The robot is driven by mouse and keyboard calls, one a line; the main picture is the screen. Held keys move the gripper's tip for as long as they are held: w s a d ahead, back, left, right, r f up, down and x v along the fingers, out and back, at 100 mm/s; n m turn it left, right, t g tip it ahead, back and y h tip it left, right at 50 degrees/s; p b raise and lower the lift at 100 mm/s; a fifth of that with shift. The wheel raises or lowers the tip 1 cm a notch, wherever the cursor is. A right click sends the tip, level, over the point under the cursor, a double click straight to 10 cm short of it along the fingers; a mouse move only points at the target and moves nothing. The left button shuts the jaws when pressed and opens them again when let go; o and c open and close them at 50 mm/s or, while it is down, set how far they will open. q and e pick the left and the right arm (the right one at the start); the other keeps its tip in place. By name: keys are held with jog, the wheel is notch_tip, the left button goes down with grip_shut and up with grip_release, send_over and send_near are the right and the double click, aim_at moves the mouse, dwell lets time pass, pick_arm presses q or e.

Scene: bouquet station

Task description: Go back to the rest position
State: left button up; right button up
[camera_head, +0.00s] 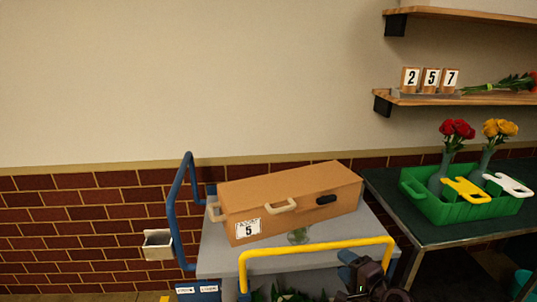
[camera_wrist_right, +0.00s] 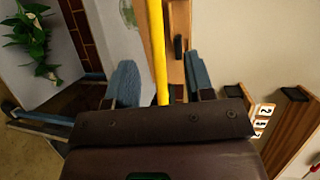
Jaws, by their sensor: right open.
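My right gripper (camera_head: 352,266) is low in the head view, by the right end of a yellow rail (camera_head: 318,248) at the cart's near side. In the right wrist view the gripper (camera_wrist_right: 161,78) is open, its two blue-grey fingers apart. The yellow rail (camera_wrist_right: 157,45) shows between them in that picture; I cannot tell whether it touches them. Nothing is held. My left gripper is in neither view.
An orange-brown case (camera_head: 290,200) tagged 5 sits on the grey cart top (camera_head: 215,258), beside a blue handle (camera_head: 174,205). A green crate (camera_head: 470,208) with flower vases stands on the dark table (camera_head: 385,185) at right. Wooden shelves (camera_head: 480,98) hang above.

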jog(key=s+d+f+n+g+h, duration=0.1)
jog(key=s+f+n+h, duration=0.2)
jog(key=s+f+n, duration=0.4)
jog(key=s+d+f+n+g+h, duration=0.2)
jog(key=s+f+n, duration=0.4)
jog(key=s, duration=1.6)
jog(key=shift+f+n+h, duration=0.35)
jog(key=shift+n+h, duration=0.15)
jog(key=shift+h, duration=0.4)
jog(key=shift+d, duration=0.1)
